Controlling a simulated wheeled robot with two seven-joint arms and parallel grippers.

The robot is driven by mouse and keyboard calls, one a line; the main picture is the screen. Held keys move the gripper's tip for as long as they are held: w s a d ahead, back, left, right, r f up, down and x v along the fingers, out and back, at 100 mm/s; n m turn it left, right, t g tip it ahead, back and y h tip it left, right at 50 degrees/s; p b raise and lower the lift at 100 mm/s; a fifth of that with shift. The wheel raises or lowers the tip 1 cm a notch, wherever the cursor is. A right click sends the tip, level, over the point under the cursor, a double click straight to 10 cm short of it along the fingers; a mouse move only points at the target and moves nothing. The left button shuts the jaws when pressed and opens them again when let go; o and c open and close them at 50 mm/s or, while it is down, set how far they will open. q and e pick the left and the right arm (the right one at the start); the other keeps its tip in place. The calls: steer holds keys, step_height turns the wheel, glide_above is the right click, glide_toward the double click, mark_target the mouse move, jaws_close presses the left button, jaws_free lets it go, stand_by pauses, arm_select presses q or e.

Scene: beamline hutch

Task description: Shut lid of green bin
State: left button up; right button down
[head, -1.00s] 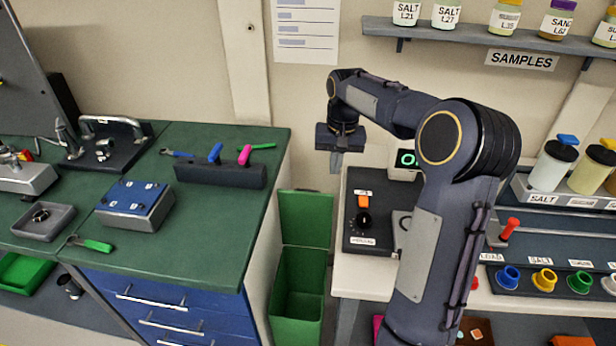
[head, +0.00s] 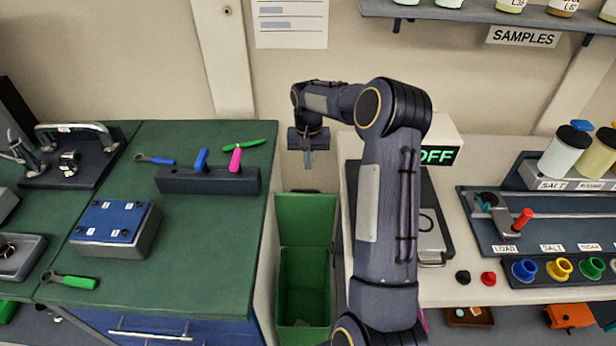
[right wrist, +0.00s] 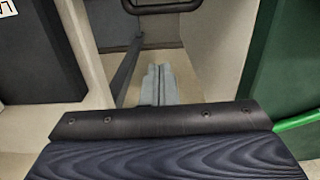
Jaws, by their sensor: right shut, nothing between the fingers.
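The green bin (head: 303,283) stands on the floor between the green-topped bench and the white table. Its lid (head: 306,220) is open and stands upright at the back of the bin. My right gripper (head: 308,159) is shut and empty, pointing down, and appears just above the lid's top edge in the head view. I cannot tell how far it is from the lid in depth. In the right wrist view the closed fingers (right wrist: 160,85) show with nothing between them. My left gripper is not in view.
The green-topped bench (head: 200,225) with tools lies left of the bin. The wall is close behind the bin.

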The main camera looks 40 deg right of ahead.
steer(key=shift+s+a+f+p, duration=0.3)
steer(key=shift+s+a+f, duration=0.35)
steer(key=shift+s+f, duration=0.15)
steer(key=shift+s+a+f+p, duration=0.25)
steer(key=shift+s+a+f, duration=0.35)
steer(key=shift+s+f, duration=0.2)
